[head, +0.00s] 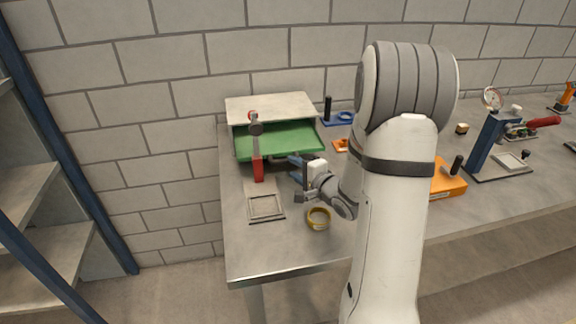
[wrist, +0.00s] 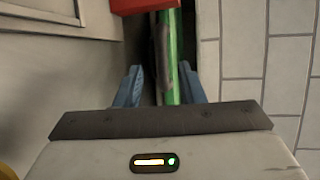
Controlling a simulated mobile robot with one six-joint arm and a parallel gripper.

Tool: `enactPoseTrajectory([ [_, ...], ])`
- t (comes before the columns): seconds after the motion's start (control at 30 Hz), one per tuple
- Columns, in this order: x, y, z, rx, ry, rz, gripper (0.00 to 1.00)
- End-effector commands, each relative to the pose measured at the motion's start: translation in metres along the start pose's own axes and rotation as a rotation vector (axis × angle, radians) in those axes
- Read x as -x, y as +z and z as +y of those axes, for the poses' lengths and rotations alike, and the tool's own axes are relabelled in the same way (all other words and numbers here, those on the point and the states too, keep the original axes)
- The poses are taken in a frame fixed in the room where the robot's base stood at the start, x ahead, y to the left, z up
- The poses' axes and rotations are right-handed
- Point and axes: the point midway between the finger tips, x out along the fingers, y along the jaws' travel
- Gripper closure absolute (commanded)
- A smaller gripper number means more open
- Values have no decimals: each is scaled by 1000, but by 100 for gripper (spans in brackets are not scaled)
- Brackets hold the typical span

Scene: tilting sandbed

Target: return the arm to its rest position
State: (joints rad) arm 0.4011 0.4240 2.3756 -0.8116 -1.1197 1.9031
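My gripper (head: 293,168) has blue fingers and points left, near the right front corner of the green bed (head: 280,141) under a pale beige top (head: 270,106). In the wrist view my gripper (wrist: 160,84) is open, its fingers spread apart. A green strip (wrist: 173,60) shows between them, nearer the right finger, and neither finger visibly closes on it. A red block (head: 258,170) at the foot of an upright post stands at the bed's front; a red part (wrist: 142,4) also shows at the top of the wrist view. My forearm hides part of the bench.
A square frame (head: 265,206) and a yellow ring (head: 318,218) lie on the grey bench (head: 290,252). An orange box (head: 447,180) and a blue stand with a dial gauge (head: 492,130) are right of my arm. A brick wall is behind; shelves stand left.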

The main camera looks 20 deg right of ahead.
Motion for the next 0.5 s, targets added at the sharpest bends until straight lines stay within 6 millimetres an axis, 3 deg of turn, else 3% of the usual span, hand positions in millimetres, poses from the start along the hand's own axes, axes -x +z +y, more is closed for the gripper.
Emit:
enactPoseTrajectory([
  [0.2,18,0,0,-1,0,0,64],
  [0.5,18,0,0,-1,0,0,64],
])
